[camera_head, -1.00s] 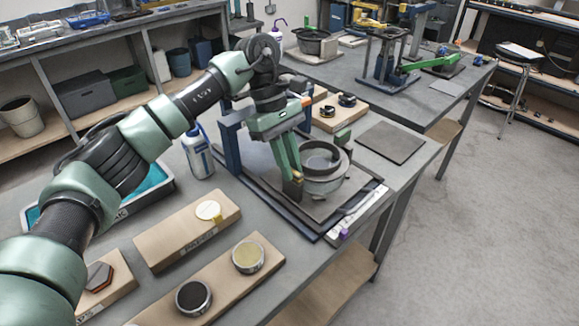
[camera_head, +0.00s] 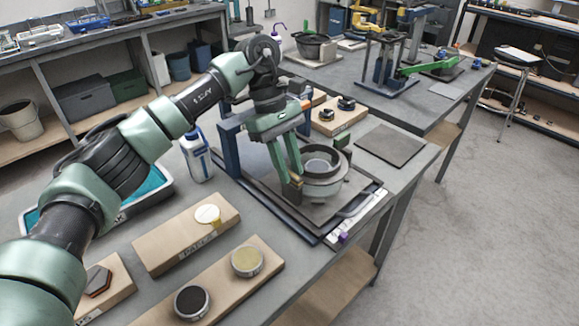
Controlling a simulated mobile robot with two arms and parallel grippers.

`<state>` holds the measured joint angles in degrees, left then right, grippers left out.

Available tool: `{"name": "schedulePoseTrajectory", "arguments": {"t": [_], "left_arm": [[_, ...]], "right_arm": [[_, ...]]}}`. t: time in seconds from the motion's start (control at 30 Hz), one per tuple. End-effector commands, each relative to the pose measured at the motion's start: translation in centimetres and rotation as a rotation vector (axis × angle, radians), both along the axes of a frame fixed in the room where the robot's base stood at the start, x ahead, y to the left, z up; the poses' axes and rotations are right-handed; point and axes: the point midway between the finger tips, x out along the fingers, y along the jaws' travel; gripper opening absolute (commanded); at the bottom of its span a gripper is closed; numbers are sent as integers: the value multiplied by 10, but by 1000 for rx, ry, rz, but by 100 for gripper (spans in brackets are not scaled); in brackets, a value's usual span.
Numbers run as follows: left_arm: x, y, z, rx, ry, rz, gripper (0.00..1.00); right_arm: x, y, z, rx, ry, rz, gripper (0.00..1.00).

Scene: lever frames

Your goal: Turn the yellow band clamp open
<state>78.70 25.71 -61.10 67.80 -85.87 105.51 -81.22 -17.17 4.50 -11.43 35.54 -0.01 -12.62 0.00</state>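A grey round vessel (camera_head: 323,187) with a ring-like rim stands on a dark tray (camera_head: 300,222) on the near bench, beside a blue upright frame (camera_head: 230,145). A grey curved bar sticks out from its right front side, over the tray edge. My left gripper (camera_head: 295,183) points down against the vessel's left side. Its fingertips overlap a small yellow-brown piece there, and I cannot tell whether they grip it. I cannot make out a yellow band clamp clearly; the gripper hides part of the vessel's side. My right gripper is not in view.
A white bottle (camera_head: 197,155) and a teal-filled tray (camera_head: 150,182) stand left of the frame. Wooden blocks (camera_head: 165,238) with round pieces lie in front. A dark flat plate (camera_head: 391,145) lies to the right.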

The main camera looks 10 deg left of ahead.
Motion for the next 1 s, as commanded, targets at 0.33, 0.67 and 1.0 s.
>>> {"name": "schedulePoseTrajectory", "arguments": {"t": [0.33, 0.67, 1.0], "left_arm": [[13, 17, 52, -1, -4, 1, 24], [16, 23, 70, -1, -1, -1, 24], [16, 23, 69, -1, -1, -1, 24]], "right_arm": [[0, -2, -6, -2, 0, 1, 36], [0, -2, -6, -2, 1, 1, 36], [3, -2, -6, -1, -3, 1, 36]]}}
